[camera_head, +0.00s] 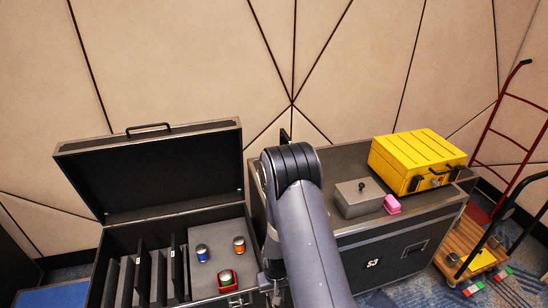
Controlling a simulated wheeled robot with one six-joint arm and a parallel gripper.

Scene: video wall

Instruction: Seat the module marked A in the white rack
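I cannot pick out a module marked A or a white rack in this view. An open black flight case (225,205) stands at the left with its lid up. Several dark upright panels (142,278) stand in the left part of the case; one has a small white mark too small to read. My dark grey arm rises from the bottom centre, bends at the top, and comes down beside the case's right edge. My gripper cannot be made out; its end of the arm is hidden behind my own links or out of frame.
Grey foam in the case holds a blue-and-silver piece (202,253), an orange-and-silver piece (239,245) and a red-and-green piece (227,280). A wooden trolley (465,240) stands right.

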